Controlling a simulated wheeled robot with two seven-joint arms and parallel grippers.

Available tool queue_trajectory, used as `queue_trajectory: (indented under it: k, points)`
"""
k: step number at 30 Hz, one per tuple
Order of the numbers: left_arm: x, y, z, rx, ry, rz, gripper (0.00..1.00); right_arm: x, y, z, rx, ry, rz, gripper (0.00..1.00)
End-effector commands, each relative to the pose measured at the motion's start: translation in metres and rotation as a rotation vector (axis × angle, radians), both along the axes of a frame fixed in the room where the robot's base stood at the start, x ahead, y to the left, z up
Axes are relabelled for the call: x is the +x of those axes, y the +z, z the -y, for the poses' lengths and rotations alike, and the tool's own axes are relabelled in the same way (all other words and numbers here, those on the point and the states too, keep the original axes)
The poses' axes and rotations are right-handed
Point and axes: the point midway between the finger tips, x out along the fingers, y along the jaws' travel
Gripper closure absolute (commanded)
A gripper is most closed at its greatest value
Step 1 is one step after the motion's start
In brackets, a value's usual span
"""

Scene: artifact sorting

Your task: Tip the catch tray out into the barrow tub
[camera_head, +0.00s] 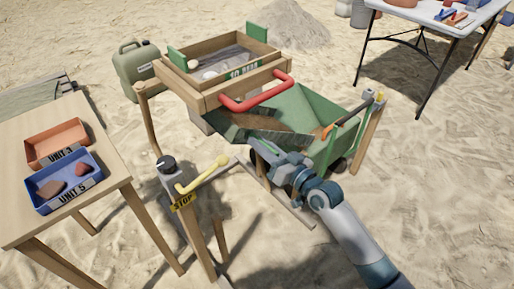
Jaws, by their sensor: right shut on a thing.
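The catch tray (238,127) is a dark green, shallow tray below the sieve, and it looks tilted. Brown soil (275,132) shows beside it; I cannot tell how much lies in the tray and how much in the tub. The green barrow tub (338,143) stands just behind and to the right of the tray. My right gripper (258,150) is shut on the near edge of the catch tray; its fingertips are partly hidden against the tray. My left gripper is not in view.
The wooden sieve (205,98) with a red handle (258,104) sits above the tray. A post with a yellow lever (205,174) and a STOP label stands to the left of my arm. A wooden table (103,149) holds an orange tray (38,150) and a blue tray (50,206). Open sand lies at right.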

Motion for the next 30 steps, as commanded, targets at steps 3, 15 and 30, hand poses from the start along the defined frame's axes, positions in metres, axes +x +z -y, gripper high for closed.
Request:
queue_trajectory:
  k: [3, 15, 30]
  points:
    - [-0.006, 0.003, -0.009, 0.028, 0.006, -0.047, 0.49, 0.008, 0.019, 0.009, 0.030, -0.004, -0.011, 1.00]
    - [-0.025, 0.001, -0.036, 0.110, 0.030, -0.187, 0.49, 0.027, 0.050, 0.036, 0.132, -0.003, -0.086, 1.00]
    - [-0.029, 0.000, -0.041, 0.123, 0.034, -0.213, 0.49, 0.032, 0.057, 0.043, 0.155, -0.006, -0.095, 1.00]
